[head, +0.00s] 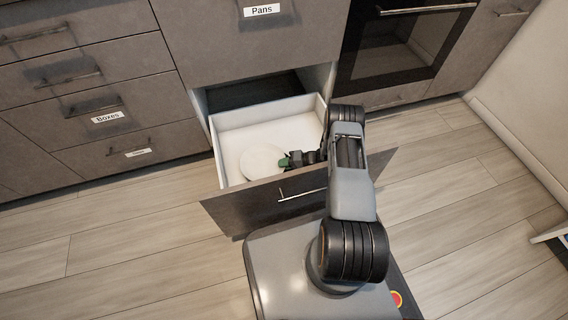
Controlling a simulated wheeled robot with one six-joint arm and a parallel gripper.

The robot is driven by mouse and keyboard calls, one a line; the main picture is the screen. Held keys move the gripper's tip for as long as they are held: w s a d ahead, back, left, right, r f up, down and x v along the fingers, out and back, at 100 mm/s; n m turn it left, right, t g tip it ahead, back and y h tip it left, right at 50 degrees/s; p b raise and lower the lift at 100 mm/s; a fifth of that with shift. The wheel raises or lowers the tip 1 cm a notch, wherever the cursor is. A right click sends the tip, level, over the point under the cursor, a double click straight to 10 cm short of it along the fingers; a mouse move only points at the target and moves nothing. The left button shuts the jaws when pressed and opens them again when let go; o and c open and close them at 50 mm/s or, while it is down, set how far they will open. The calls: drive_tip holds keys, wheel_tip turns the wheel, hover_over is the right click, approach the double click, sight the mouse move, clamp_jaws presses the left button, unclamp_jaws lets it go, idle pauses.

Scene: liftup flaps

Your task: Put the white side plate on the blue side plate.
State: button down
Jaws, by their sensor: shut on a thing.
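The white side plate (262,163) is in the open lower drawer, towards its front left. My gripper (285,161) reaches into the drawer from the right and is shut on the plate's right edge. Green shows at the gripper's tip. I cannot tell whether the plate touches the drawer floor or is a little above it. No blue side plate shows; the plate and my arm hide part of the drawer floor.
The open drawer (237,124) has white walls and a dark front with a bar handle (303,193). The closed "Pans" drawer (225,35) is above it. A dark oven (400,45) is at the right, and closed drawers are at the left. The wooden floor (130,230) is clear.

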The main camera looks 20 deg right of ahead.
drive_tip(key=shift+f, duration=0.25)
drive_tip(key=c, duration=1.2)
unclamp_jaws()
drive_tip(key=shift+c, duration=0.2)
drive_tip(key=shift+r, duration=0.1)
